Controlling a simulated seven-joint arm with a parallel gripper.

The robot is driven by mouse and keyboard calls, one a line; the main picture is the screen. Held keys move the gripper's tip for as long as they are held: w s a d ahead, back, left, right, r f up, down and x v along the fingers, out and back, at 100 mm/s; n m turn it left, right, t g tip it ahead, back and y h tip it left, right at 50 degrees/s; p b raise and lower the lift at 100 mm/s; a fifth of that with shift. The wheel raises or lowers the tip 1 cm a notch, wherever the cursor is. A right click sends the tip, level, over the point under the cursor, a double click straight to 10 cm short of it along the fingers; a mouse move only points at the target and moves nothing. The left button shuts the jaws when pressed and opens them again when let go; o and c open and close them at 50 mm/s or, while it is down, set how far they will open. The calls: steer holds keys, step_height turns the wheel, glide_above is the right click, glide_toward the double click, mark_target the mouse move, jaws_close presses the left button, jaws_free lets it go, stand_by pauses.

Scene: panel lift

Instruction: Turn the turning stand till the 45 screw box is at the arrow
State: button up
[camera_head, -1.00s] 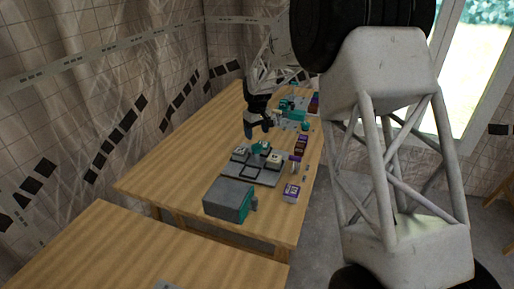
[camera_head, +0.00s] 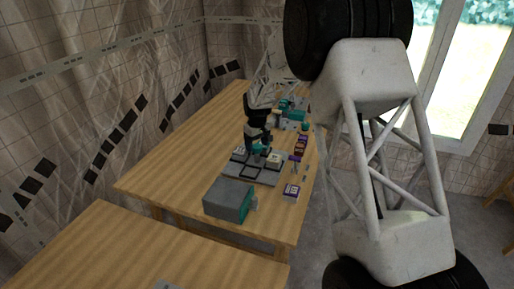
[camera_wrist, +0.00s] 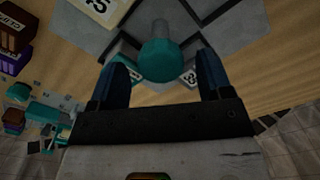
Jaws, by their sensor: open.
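The turning stand (camera_head: 244,171) is a flat grey piece with dark-edged compartments on the near part of the table. A teal round knob (camera_wrist: 160,60) stands up from its middle. Small boxes with pale labels sit on the stand, one at its left (camera_head: 239,153) and one at its right (camera_head: 273,160). In the wrist view one label (camera_wrist: 101,8) is partly cut off, and I cannot tell which box is the 45 screw box. I cannot make out the arrow. My gripper (camera_wrist: 162,59) is open, with one finger on each side of the knob; contact is not clear.
A grey and teal block (camera_head: 229,199) stands at the table's near edge. Dark boxes (camera_head: 301,146) and teal items (camera_head: 293,113) lie farther back. The table's left side (camera_head: 185,160) is clear.

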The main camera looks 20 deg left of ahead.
steer(key=shift+f, duration=0.85)
steer(key=shift+c, duration=0.5)
steer(key=c, duration=1.2)
